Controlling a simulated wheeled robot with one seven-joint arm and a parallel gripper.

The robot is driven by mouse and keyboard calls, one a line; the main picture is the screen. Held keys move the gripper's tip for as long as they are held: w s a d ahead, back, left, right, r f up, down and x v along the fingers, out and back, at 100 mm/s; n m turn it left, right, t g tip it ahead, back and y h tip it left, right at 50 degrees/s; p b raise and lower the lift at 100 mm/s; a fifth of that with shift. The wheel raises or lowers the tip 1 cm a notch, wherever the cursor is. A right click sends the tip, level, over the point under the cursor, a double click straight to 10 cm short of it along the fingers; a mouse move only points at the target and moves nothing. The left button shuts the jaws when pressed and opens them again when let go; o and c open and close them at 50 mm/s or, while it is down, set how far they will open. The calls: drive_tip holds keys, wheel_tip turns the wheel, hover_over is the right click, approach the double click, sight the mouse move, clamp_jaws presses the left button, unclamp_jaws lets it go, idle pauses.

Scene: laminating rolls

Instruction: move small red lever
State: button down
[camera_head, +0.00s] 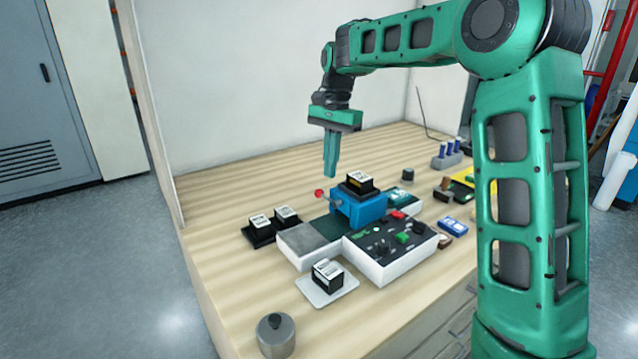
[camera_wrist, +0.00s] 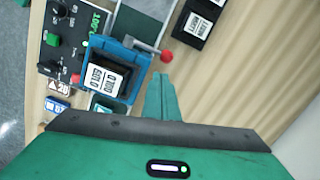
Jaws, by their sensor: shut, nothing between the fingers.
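The small lever with a red ball knob (camera_head: 319,193) sticks out from the left side of a blue block (camera_head: 360,212). In the wrist view the red knob (camera_wrist: 166,56) shows just beyond the fingertips, beside the blue block (camera_wrist: 140,88). My gripper (camera_head: 330,174) points down, its fingers together and empty, above and slightly right of the knob in the head view. In the wrist view my gripper (camera_wrist: 160,76) has its tips close to the knob; contact cannot be told. A black block with a white label (camera_head: 358,181) sits on top of the blue block.
A control panel (camera_head: 390,250) with green and red buttons stands in front of the blue block. Labelled black blocks (camera_head: 286,215) lie to the left, and another sits on a white tray (camera_head: 326,289) in front. A grey weight (camera_head: 275,335) stands at the front edge. The table's back left is clear.

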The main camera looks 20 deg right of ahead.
wheel_tip(320, 180, up, 11)
drive_tip(key=shift+w+d+f, duration=0.2)
drive_tip(key=shift+w+d, duration=0.2)
drive_tip(key=s+d+f+n, duration=0.1)
drive_tip(key=s+d+f, duration=0.25)
drive_tip(key=s, duration=0.35)
drive_tip(key=s+d+f+n+h, duration=0.1)
drive_tip(key=s+d+f, duration=0.1)
drive_tip(key=s+d, duration=0.45)
drive_tip(key=s+d+f+n, duration=0.1)
drive_tip(key=s+d+f, duration=0.15)
drive_tip(key=s, duration=0.65)
drive_tip(key=s+d+f+n, duration=0.1)
drive_tip(key=s+f, duration=0.5)
drive_tip(key=s, duration=0.3)
drive_tip(key=s+d+f, duration=0.1)
drive_tip(key=s+f, duration=0.4)
drive_tip(key=s, duration=0.5)
drive_tip(key=shift+f+n+t, duration=0.3)
drive_tip(key=shift+f+n, duration=0.05)
drive_tip(key=shift+n, duration=0.05)
